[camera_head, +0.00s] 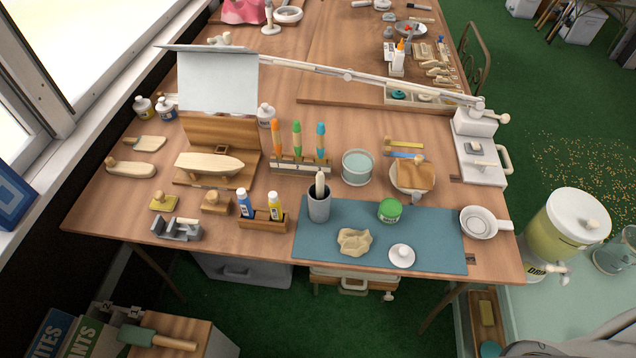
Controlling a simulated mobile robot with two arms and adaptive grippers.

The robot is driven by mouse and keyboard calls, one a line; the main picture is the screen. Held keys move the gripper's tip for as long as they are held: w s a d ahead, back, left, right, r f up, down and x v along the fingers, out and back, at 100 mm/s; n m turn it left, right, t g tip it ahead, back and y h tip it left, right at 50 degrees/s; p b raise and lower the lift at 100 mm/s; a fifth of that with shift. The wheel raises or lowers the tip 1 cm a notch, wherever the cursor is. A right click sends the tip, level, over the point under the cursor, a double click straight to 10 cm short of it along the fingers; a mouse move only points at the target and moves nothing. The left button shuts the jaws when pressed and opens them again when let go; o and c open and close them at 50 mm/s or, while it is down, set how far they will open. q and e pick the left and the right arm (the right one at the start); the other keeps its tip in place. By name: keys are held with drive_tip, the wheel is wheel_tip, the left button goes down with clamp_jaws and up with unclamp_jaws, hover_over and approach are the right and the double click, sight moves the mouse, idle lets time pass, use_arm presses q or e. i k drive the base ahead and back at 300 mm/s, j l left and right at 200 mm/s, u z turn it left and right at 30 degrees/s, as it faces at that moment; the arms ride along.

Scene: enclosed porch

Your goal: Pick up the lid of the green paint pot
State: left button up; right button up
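The green paint pot (389,211) stands upright on the blue-grey mat (440,232), near the mat's back edge. Its top is a bright green disc; at this size I cannot tell whether that is a lid or open paint. A white round piece with a small knob (402,256), like a lid, lies on the mat in front of the pot, apart from it. Neither of my grippers shows in the head view.
A crumpled tan cloth or lump (354,242) and a dark grey cup (319,206) holding a pale stick are left of the pot. A white pan (479,223) is right, a glass dish (358,168) and a bowl with a brown cloth (413,178) behind. A jointed lamp arm (370,78) crosses above.

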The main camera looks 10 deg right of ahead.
sight(400, 256)
drive_tip(key=k+z, duration=0.1)
drive_tip(key=z, duration=1)
